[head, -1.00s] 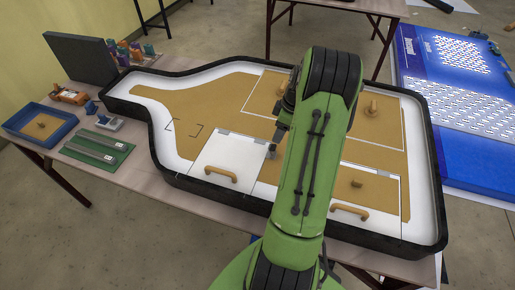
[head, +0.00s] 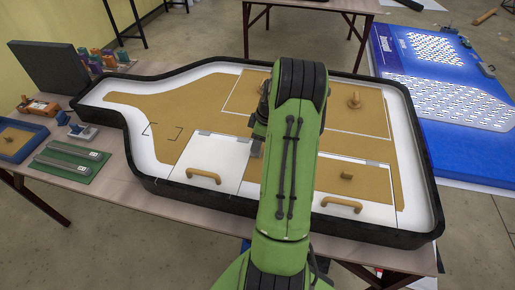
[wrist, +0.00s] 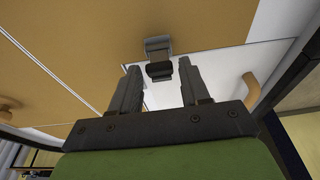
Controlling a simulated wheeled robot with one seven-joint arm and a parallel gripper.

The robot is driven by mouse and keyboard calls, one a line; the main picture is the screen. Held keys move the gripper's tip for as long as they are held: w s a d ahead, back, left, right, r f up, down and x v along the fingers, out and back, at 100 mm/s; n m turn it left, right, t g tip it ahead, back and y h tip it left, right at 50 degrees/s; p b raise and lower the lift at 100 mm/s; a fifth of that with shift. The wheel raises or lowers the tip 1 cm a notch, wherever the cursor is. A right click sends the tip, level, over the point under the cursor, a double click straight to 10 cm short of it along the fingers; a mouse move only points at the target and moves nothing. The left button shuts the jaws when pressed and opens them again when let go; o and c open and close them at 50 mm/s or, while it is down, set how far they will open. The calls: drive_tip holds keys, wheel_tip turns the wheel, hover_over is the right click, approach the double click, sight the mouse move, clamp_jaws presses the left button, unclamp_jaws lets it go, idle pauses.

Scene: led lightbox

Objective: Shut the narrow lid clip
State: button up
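In the wrist view, a small clip (wrist: 158,48), grey with a black lower part, sits at the edge of a white panel beside the tan board surface. I cannot tell for certain whether it is fastened. My gripper (wrist: 158,70) is open, with its two dark fingers spread either side of the line to the clip. Nothing is held between them. The gap between fingertips and clip is hard to judge. In the head view, my green arm hides most of the gripper and the clip. A white lid (head: 215,158) with a wooden handle (head: 204,177) lies left of my arm.
The board's raised black rim (head: 250,216) surrounds the lids. Another wooden handle (head: 342,203) and knobs (head: 354,100) stand up to the right. A green tray (head: 70,161), blue tray (head: 20,140) and dark box (head: 48,68) are at the left.

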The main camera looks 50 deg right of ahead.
drive_tip(key=c, duration=0.6)
drive_tip(key=shift+w+a, duration=0.25)
drive_tip(key=shift+w, duration=0.25)
drive_tip(key=shift+c, duration=0.2)
drive_tip(key=shift+w+a+f, duration=0.1)
drive_tip(key=shift+w+f, duration=0.05)
drive_tip(key=shift+w+a+f+b, duration=0.15)
drive_tip(key=shift+w+b, duration=0.15)
drive_tip(key=shift+w, duration=0.1)
